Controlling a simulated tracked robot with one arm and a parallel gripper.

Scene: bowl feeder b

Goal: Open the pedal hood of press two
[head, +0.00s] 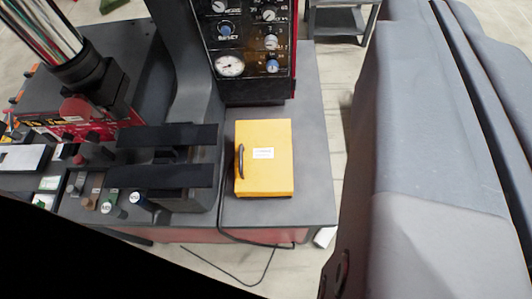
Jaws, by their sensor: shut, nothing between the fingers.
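The pedal hood appears to be the yellow box (275,180) with a white label on its top and a dark curved handle (240,161) along its left edge. It sits on the dark grey bench top near the right end, in front of a black press panel. Its top looks flat and closed, and what is under it is hidden. Nothing touches the hood or its handle.
A panel with gauges and knobs (250,38) stands behind the hood. Knobs and labelled controls (107,205) are further left. A cable (262,272) hangs off the front edge. My grey body fills the right.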

